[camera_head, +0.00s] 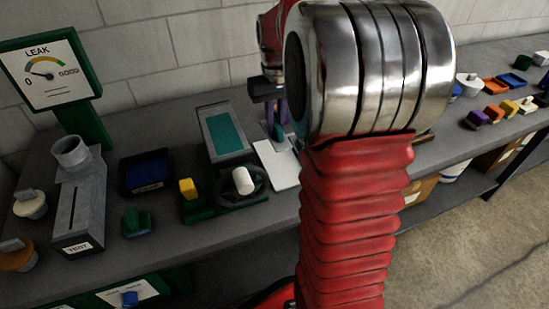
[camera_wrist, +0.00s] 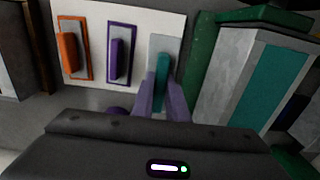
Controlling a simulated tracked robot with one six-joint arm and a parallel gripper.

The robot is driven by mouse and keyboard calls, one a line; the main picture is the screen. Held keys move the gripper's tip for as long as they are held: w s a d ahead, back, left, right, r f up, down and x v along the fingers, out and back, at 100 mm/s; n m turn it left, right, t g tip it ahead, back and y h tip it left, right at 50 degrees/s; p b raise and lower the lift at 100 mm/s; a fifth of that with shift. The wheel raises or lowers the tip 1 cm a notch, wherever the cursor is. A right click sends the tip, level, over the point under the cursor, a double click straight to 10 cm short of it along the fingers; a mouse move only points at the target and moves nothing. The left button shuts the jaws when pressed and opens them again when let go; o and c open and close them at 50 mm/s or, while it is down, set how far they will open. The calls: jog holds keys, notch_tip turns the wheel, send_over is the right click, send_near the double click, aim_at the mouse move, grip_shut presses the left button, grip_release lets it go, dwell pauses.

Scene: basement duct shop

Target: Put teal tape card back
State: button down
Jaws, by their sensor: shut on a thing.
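My gripper (camera_wrist: 162,98), with purple fingers, is shut on the teal tape card (camera_wrist: 162,70), seen as an upright teal strip in the wrist view. The card is over a pale grey rectangle at the right end of a white board (camera_wrist: 143,22). I cannot tell whether it touches the board. An orange piece (camera_wrist: 70,53) and a purple piece (camera_wrist: 116,55) stand on the board inside outlines of their own colours. In the head view, my gripper (camera_head: 277,118) and the teal card (camera_head: 278,132) are above the white board (camera_head: 284,170), partly hidden by my arm.
A green-framed stand with a teal panel (camera_head: 225,132) is close left of the board; its panel also shows in the wrist view (camera_wrist: 268,85). A dark blue tray (camera_head: 146,170), a grey TEST box (camera_head: 80,210) and a LEAK gauge (camera_head: 45,75) are farther left.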

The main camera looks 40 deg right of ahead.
jog(key=shift+s+d, duration=0.1)
jog(key=shift+f, duration=3.1)
jog(key=shift+f, duration=0.1)
jog(key=shift+f, duration=1.75)
jog(key=c, duration=1.7)
grip_release()
jog(key=shift+f, duration=0.1)
jog(key=shift+c, duration=0.2)
